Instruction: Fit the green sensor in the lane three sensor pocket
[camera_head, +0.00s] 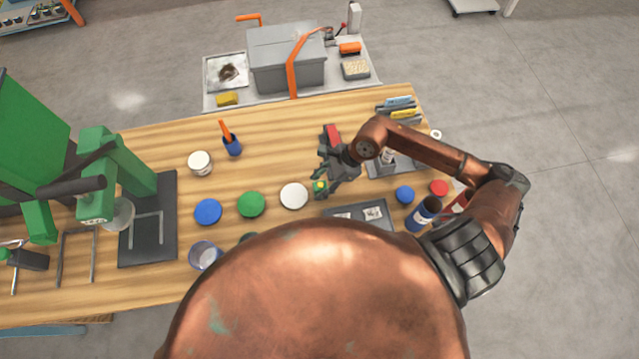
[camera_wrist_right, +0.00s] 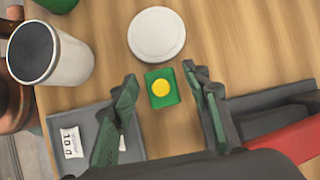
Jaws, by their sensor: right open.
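The green sensor (camera_head: 320,187) is a small green block with a yellow round top. It lies on the wooden table beside a white disc. In the right wrist view the green sensor (camera_wrist_right: 161,88) sits between and just beyond the fingertips of my open right gripper (camera_wrist_right: 160,85), with a gap on each side. In the head view my right gripper (camera_head: 325,178) is over the table right at the sensor and partly covers it. I cannot make out a lane three sensor pocket in either view. My left gripper is not in view.
A white disc (camera_head: 294,195), a green disc (camera_head: 251,204) and a blue disc (camera_head: 208,211) lie in a row. A grey tray (camera_wrist_right: 90,115) with a printed label is close to the gripper. A green press (camera_head: 105,185) stands at left. A red-ended tool (camera_head: 331,134) lies behind the gripper.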

